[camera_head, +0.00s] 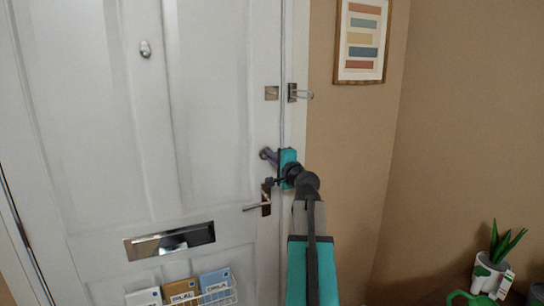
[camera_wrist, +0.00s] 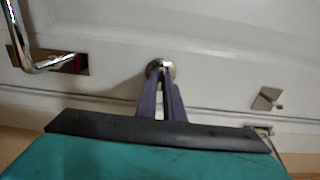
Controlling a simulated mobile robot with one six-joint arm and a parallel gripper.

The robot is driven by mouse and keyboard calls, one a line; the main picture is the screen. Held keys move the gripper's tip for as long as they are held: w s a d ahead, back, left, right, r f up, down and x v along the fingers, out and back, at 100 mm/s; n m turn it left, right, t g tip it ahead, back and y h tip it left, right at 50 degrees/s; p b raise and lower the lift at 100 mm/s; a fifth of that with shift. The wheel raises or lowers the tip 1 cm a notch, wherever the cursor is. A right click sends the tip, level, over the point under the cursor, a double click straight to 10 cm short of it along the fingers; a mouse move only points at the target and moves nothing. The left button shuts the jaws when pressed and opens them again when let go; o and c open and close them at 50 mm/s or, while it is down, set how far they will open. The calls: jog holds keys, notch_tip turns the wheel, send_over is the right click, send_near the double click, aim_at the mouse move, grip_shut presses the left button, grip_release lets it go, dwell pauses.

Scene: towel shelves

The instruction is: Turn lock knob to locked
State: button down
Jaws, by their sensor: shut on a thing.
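The lock knob (camera_wrist: 160,68) is a small round metal piece on the white door. In the wrist view it sits at the tips of my gripper (camera_wrist: 164,84), whose two dark fingers are shut on it. The fingers hide much of the knob, so I cannot tell which way it is turned. In the head view my gripper (camera_head: 268,155) reaches the door's right edge, just above the door handle. The knob is mostly hidden there.
A lever handle (camera_head: 258,206) is just below my gripper; it also shows in the wrist view (camera_wrist: 40,62). A latch (camera_head: 293,93) is above on the frame. A mail slot (camera_head: 170,241) and a wire rack with cards (camera_head: 218,296) are lower left. A potted plant (camera_head: 488,272) stands lower right.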

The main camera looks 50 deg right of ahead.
jog(key=shift+r, duration=0.15)
jog(key=c, duration=1.9)
grip_release()
jog(key=shift+a, duration=0.1)
jog(key=shift+o, duration=0.2)
jog(key=shift+s, duration=0.1)
jog(key=b+v, duration=0.5)
jog(key=v, duration=0.8)
jog(key=shift+s, duration=0.3)
jog(key=shift+a, duration=0.1)
